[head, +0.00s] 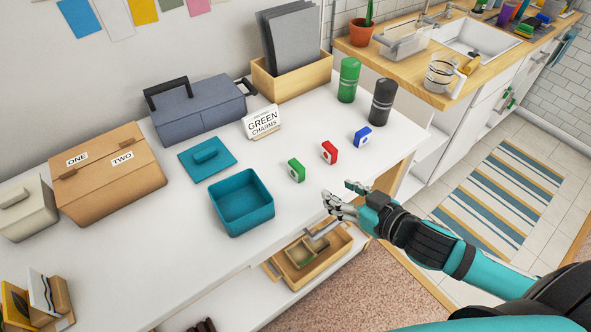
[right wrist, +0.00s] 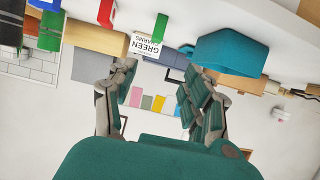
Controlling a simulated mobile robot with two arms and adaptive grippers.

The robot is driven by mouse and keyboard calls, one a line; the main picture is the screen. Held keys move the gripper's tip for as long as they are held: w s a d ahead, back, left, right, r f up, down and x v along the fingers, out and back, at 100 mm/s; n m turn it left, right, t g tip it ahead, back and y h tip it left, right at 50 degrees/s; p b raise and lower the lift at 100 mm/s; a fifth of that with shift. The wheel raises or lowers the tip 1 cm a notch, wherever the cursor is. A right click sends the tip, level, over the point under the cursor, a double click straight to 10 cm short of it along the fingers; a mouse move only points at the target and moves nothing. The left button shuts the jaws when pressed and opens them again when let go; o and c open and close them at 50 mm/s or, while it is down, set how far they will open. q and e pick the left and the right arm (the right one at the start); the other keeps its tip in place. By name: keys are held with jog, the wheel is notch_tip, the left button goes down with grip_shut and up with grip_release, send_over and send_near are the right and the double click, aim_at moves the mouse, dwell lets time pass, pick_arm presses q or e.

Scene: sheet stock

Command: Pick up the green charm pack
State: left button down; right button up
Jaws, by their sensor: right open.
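The green charm pack (head: 296,170) stands upright on the white table, right of the open teal box (head: 242,202). It also shows at the top of the right wrist view (right wrist: 160,22), which is turned upside down. A red pack (head: 329,152) and a blue pack (head: 362,137) stand apart from it, farther right. My right gripper (head: 344,196) is open and empty near the table's front edge, to the right of and nearer than the green pack, not touching it. Its spread fingers show in the right wrist view (right wrist: 157,88). My left gripper is not in view.
A "GREEN CHARMS" sign (head: 262,123) stands behind the packs. The teal lid (head: 207,158) lies behind the teal box. Green (head: 348,80) and black (head: 382,102) canisters stand at the back right. Wooden trays (head: 310,258) sit on a lower shelf. The tabletop around the green pack is clear.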

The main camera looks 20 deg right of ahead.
jog(key=w+f+p, duration=0.1)
jog(key=w, duration=0.3)
jog(key=p, duration=0.2)
send_near(297, 165)
jog(key=x, duration=0.3)
jog(key=shift+a, duration=0.35)
jog(key=shift+w, duration=0.45)
jog(key=x, duration=0.2)
jog(key=p+x, duration=0.1)
jog(key=x, duration=0.1)
jog(key=shift+w+d+f, duration=0.1)
jog(key=shift+w+f, duration=0.1)
jog(key=shift+f, duration=0.15)
jog(key=shift+s, duration=0.1)
jog(key=shift+c, duration=0.7)
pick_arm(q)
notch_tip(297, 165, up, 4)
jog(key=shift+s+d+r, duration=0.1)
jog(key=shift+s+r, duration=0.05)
pick_arm(e)
jog(key=c, duration=0.9)
